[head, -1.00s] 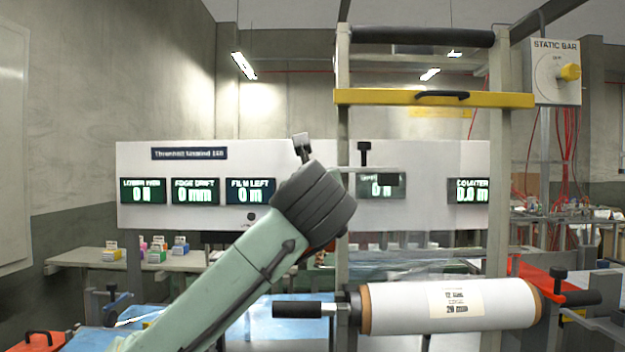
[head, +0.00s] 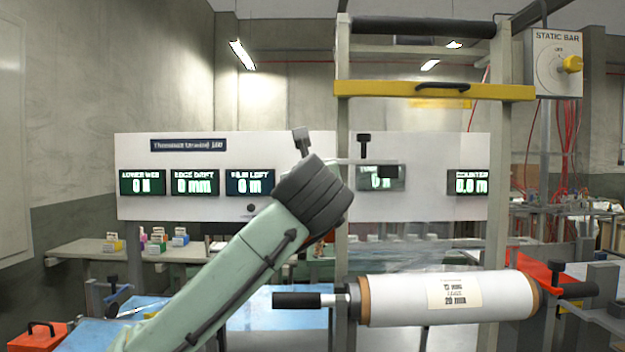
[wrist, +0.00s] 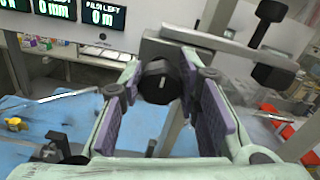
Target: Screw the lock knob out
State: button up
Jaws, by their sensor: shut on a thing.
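The lock knob (wrist: 158,82) is a black round knob with a small pale mark on its face, in the upper middle of the wrist view. My gripper (wrist: 160,72) is closed around it, with a purple-padded finger on each side. The knob sits at the near side of a grey bracket (wrist: 180,48), and its stem is hidden behind it. In the head view my dark wrist covers the gripper and the knob. The bracket's flat bar (head: 345,161) shows behind my wrist, with a black T-shaped knob (head: 364,145) standing on it.
A white film roll (head: 410,300) with a black handle (head: 297,300) lies across the frame at lower right. A yellow bar (head: 435,90) crosses above. A white display panel (head: 225,208) stands behind. A red box (head: 38,335) is at lower left.

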jog(key=c, duration=0.3)
jog(key=shift+c, duration=0.2)
jog(key=shift+n, duration=0.3)
